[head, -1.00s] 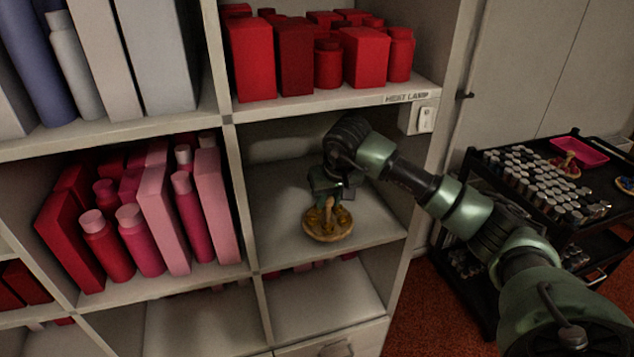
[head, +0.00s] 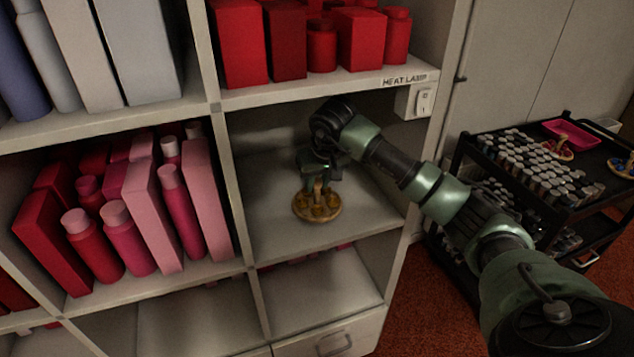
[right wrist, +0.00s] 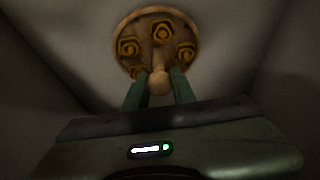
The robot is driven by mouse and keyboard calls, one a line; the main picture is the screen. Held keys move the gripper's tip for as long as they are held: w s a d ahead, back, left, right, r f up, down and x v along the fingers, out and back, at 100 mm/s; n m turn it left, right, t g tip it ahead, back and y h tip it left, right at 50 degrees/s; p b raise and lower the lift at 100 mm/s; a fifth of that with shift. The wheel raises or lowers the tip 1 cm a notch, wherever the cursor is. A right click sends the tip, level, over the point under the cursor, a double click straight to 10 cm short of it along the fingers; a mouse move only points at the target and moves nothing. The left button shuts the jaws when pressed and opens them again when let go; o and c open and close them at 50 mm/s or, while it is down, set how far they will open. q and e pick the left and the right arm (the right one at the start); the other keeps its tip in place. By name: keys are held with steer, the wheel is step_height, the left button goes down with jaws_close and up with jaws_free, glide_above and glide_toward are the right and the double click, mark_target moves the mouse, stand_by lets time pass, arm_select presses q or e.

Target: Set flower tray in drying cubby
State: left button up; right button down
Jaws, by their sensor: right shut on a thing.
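The flower tray (head: 317,207) is a small round tan tray with yellow-brown flowers and an upright handle. It is inside the middle cubby (head: 371,218) under the heat lamp label, over the cubby floor; I cannot tell if it touches the floor. My right gripper (head: 318,183) is shut on the tray's handle from above. In the right wrist view the tray (right wrist: 157,62) shows several flowers, and the green fingers (right wrist: 159,88) close on the handle's knob. My left gripper is not in view.
A heat lamp switch (head: 423,102) sits on the cubby's right edge. Red boxes and bottles (head: 305,45) fill the shelf above; pink ones (head: 125,210) fill the cubby to the left. A black cart (head: 560,200) with jars and a pink tray (head: 577,136) stands at right.

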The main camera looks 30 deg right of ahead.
steer(key=c, duration=1.2)
jaws_free()
steer(key=shift+o, duration=0.2)
steer(key=shift+r, duration=0.25)
steer(key=p+v, duration=0.2)
steer(key=shift+r, duration=0.35)
steer(key=s+a+b, duration=0.1)
steer(key=s+a, duration=0.2)
steer(key=s, duration=0.9)
steer(key=shift+s+f, duration=0.15)
